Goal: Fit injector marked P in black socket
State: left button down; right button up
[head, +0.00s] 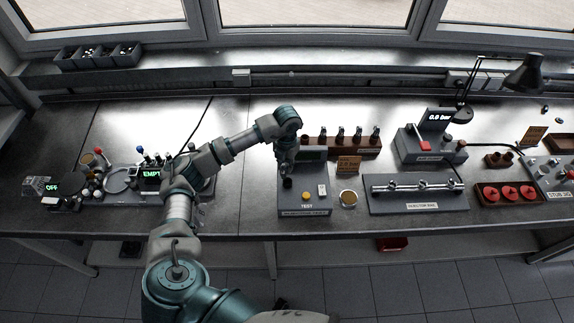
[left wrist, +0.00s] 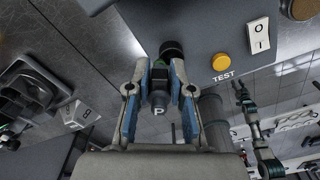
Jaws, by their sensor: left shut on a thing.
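My left gripper (head: 287,163) is above the left part of the injector test box (head: 308,201). In the left wrist view its two fingers (left wrist: 160,78) are closed on a dark injector (left wrist: 157,98) with a white P on its end cap. The black socket (head: 287,183) stands on the test box right below the gripper. In the left wrist view the black socket (left wrist: 171,48) lies just beyond the injector's far end. I cannot tell whether they touch. My right gripper is not seen in the head view.
The test box has a yellow button (head: 306,197) and a white switch (head: 322,190) beside the socket. Several injectors stand in a brown rack (head: 340,142) behind. The injector rail plate (head: 418,196) is to the right. Bare bench (head: 245,185) lies left of the box.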

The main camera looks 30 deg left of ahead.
pick_arm(q)
jog(key=shift+d, duration=0.15)
jog(key=shift+d+r, duration=0.1)
jog(key=shift+d, duration=0.55)
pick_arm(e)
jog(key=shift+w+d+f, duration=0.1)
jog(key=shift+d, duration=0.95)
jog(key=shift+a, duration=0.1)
